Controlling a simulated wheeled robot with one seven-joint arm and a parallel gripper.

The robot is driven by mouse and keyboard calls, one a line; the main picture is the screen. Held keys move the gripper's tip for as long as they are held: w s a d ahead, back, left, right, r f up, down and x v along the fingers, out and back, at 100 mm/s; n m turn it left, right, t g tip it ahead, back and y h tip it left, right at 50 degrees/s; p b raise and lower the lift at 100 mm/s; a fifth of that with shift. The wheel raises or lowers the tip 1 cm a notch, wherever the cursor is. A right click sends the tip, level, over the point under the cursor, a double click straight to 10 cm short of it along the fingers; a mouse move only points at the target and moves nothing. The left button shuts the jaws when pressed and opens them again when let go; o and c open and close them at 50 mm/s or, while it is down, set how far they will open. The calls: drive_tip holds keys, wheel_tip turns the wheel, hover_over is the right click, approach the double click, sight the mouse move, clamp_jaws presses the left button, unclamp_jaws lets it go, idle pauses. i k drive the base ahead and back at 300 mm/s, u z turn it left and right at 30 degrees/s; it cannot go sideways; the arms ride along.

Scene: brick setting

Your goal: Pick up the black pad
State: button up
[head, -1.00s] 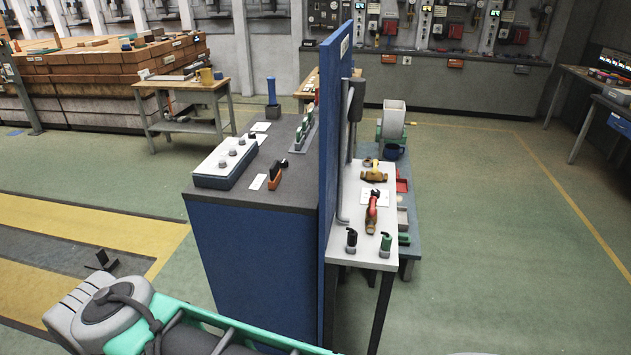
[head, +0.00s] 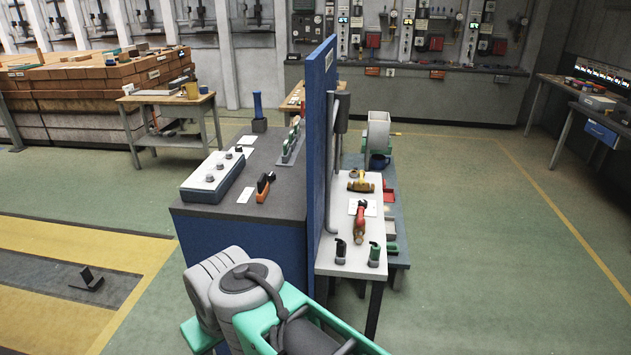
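I cannot clearly pick out a black pad in the head view. A small black object (head: 87,280) with an upright part rests on the dark strip of floor at lower left, but I cannot tell if it is the pad. My grey and green arm (head: 272,315) crosses the bottom centre, in front of the blue cabinet. My gripper's fingers are not visible.
A blue cabinet with a dark top (head: 268,203) bears a white-topped box (head: 217,172) and an orange-black tool (head: 265,187). A tall blue panel (head: 319,140) separates it from a white bench (head: 342,264) with hammers (head: 360,215). The green floor (head: 470,220) at right is clear.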

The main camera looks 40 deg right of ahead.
sight(262, 183)
drive_tip(key=z, duration=0.1)
drive_tip(key=i, duration=1.65)
